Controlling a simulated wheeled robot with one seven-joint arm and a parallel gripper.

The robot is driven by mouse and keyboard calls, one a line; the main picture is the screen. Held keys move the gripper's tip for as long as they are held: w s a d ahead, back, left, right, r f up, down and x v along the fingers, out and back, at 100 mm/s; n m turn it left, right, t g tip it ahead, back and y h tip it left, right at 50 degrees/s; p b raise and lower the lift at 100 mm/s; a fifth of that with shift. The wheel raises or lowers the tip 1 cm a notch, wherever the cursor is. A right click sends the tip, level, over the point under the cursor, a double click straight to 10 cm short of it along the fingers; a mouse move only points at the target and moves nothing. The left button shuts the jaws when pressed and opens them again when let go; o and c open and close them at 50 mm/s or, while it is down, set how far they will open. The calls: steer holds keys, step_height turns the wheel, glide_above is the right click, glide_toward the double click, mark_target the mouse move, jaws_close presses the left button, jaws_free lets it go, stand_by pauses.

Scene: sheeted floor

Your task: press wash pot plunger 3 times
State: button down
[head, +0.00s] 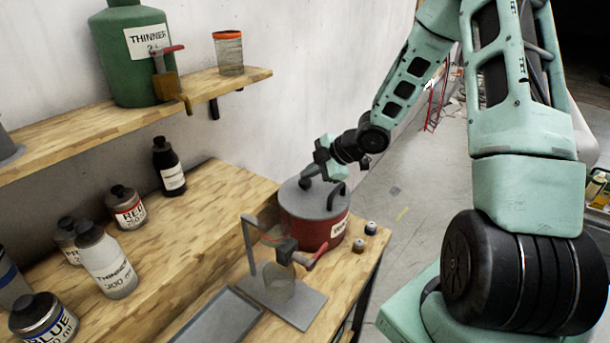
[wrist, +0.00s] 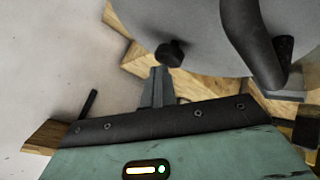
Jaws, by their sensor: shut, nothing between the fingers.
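The wash pot (head: 307,228) is a red drum with a grey lid and a white label, standing on the wooden bench. In the wrist view its grey lid (wrist: 205,25) fills the top. A dark round knob, apparently the plunger (wrist: 170,53), shows there just beyond my fingertips, with a curved dark tube (wrist: 260,45) to its right. My gripper (head: 309,181) is over the pot's lid in the head view, its fingers shut and empty. It also shows in the wrist view (wrist: 158,72), very near the knob; I cannot tell whether they touch.
A metal stand (head: 297,303) with a red-handled clamp and a clear cup is in front of the pot. Two small knobs (head: 365,236) sit at its right. Several bottles (head: 108,262) stand left. A shelf (head: 85,135) holds a green thinner can (head: 132,60).

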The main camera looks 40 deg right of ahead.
mark_target(310, 181)
steer(key=shift+r+p, duration=1.55)
steer(key=shift+p, duration=0.1)
step_height(310, 181, up, 5)
steer(key=p, duration=0.5)
stand_by(1.8)
